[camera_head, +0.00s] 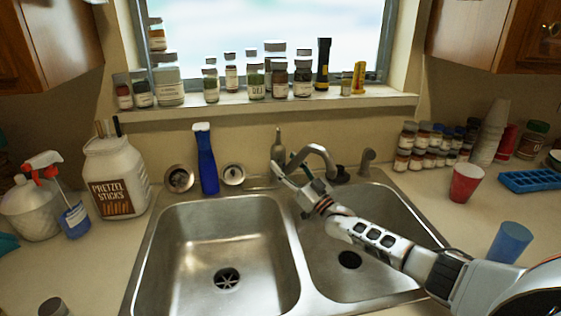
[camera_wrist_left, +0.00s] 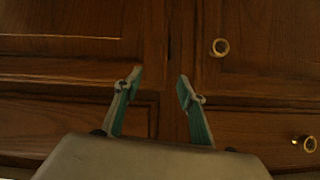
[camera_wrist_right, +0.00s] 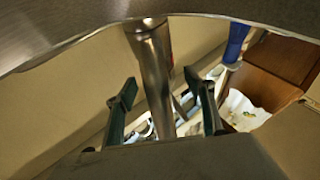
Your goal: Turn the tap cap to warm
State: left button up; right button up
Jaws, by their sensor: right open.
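The metal tap (camera_head: 320,151) stands behind the divider of the double sink, its curved spout arching to the left. My right gripper (camera_head: 284,174) is at the spout's left end, over the sink's back edge. In the right wrist view its fingers (camera_wrist_right: 163,100) are apart, with a shiny metal tube (camera_wrist_right: 152,65) running between them; I cannot tell whether they touch it. A dark knob (camera_head: 341,172) sits by the tap's base, partly hidden; I cannot tell whether it is the cap. My left gripper (camera_wrist_left: 160,82) is open and empty, facing wooden cabinet doors, outside the head view.
A blue bottle (camera_head: 206,160) stands behind the left basin (camera_head: 228,215), left of the tap. A small metal lever (camera_head: 367,160) is to the tap's right. Jars line the windowsill (camera_head: 200,112). A red cup (camera_head: 466,182) and blue cup (camera_head: 510,242) stand on the right counter.

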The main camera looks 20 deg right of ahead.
aim_at(284, 159)
jog(key=shift+b+x, duration=0.6)
jog(key=shift+x, duration=1)
jog(key=c, duration=1.1)
jog(key=n+y+b, duration=0.1)
jog(key=y+b, duration=0.1)
jog(key=b, duration=0.1)
jog(key=shift+d+g, duration=0.15)
jog(key=shift+g, duration=0.25)
jog(key=shift+y+b, duration=0.3)
jog(key=shift+b, duration=0.05)
jog(key=shift+r, duration=0.1)
jog(key=o, duration=1.1)
